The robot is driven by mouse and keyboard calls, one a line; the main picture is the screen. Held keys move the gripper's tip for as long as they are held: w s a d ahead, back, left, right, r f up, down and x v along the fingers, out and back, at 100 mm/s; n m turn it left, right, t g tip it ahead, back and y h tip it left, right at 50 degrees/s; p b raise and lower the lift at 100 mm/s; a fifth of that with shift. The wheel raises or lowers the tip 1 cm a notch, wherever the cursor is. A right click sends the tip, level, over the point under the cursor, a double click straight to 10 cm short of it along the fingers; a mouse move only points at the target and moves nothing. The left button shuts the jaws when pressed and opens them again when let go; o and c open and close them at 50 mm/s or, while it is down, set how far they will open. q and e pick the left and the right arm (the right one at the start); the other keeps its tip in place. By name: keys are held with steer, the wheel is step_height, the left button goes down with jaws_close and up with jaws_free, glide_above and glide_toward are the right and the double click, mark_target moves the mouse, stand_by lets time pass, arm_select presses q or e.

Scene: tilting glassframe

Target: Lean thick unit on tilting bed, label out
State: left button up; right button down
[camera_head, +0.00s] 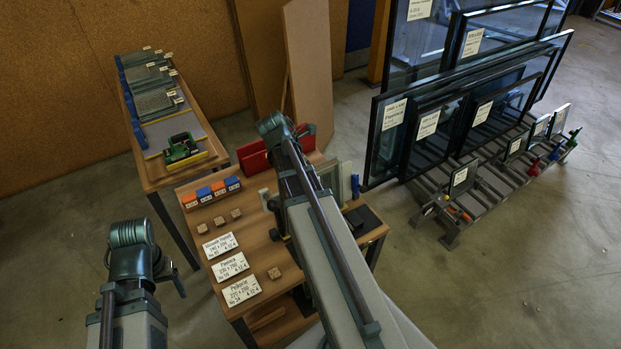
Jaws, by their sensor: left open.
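Several dark-framed glass units with white labels lean upright on the floor rack at the right, among them a large front unit (388,140). The labels face me. I cannot tell which unit is the thick one. A low slatted rack (490,205) slopes in front of them; I cannot tell whether it is the tilting bed. My left gripper (173,280) is open at the lower left, partly hidden by its own arm, in front of the wooden table (205,268) and apart from the units. My right arm crosses above this table; its gripper is mostly hidden behind the arm.
Label cards (229,266), wooden cubes (275,273) and orange and blue blocks (211,190) lie on the table. Upright pale panes (346,178) stand at its right. A long bench (165,180) with grey panels runs behind.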

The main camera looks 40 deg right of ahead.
steer(key=shift+s+a+f, duration=0.15)
steer(key=shift+s, duration=0.05)
steer(key=shift+c, duration=2.4)
jaws_free()
steer(key=shift+w+r+p, duration=0.15)
steer(key=shift+r+p, duration=0.15)
steer(key=shift+r, duration=0.05)
steer(key=p+v, duration=1)
steer(key=v, duration=0.1)
steer(key=shift+r+p, duration=0.4)
steer(key=shift+p+v, duration=0.65)
steer(key=shift+v, duration=0.2)
